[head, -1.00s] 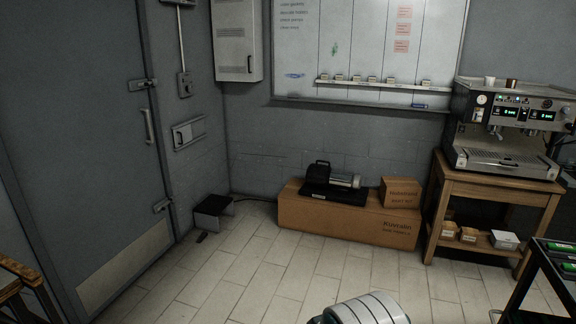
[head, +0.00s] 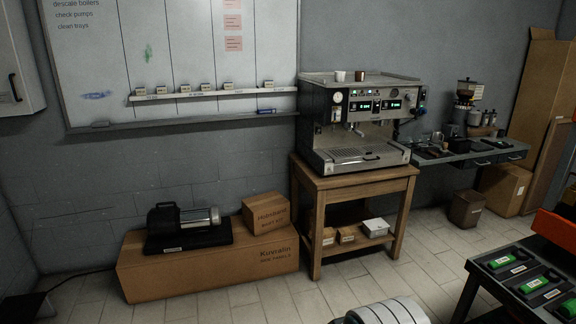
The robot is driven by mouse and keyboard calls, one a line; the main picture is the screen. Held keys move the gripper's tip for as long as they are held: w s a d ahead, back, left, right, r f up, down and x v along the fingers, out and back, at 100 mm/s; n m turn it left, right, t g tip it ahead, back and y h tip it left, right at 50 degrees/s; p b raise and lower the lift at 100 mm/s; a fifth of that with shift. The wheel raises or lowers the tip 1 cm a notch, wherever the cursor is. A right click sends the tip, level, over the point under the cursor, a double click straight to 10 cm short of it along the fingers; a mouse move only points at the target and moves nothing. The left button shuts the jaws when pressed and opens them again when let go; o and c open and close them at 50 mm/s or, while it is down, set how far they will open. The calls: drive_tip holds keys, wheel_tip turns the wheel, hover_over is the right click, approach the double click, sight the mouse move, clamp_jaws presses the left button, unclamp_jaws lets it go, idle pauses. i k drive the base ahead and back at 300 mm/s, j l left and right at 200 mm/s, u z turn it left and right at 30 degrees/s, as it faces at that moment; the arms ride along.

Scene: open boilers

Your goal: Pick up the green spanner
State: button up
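Several green items with pale labels, one of them a green item (head: 503,261), lie in dark slots on a black bench (head: 484,279) at the right edge of the head view. They are too small and too cut off by the frame to tell whether any is the green spanner. I cannot make out a spanner elsewhere. My gripper is not in view; only a white banded part, likely of my arm, shows at the bottom edge.
An espresso machine (head: 351,122) stands on a wooden stand (head: 318,186). A pump-like motor (head: 187,229) sits on a long carton (head: 150,280) by the wall. A grey counter (head: 512,153) and tall cardboard (head: 540,90) are at the back right. Tiled floor lies clear before the stand.

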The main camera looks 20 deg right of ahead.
sight(505, 260)
drive_tip(key=i+z, duration=0.3)
drive_tip(key=z, duration=0.2)
drive_tip(key=i+z, duration=0.45)
drive_tip(key=i+j+z, duration=0.15)
drive_tip(key=z, duration=0.35)
drive_tip(key=i+z, duration=0.25)
drive_tip(key=z, duration=0.25)
drive_tip(key=i+j+z, duration=0.1)
drive_tip(key=i+z, duration=0.15)
drive_tip(key=z, duration=0.25)
drive_tip(key=i+j+z, duration=0.15)
drive_tip(key=z, duration=0.3)
drive_tip(key=i+j, duration=0.05)
drive_tip(key=i, duration=0.05)
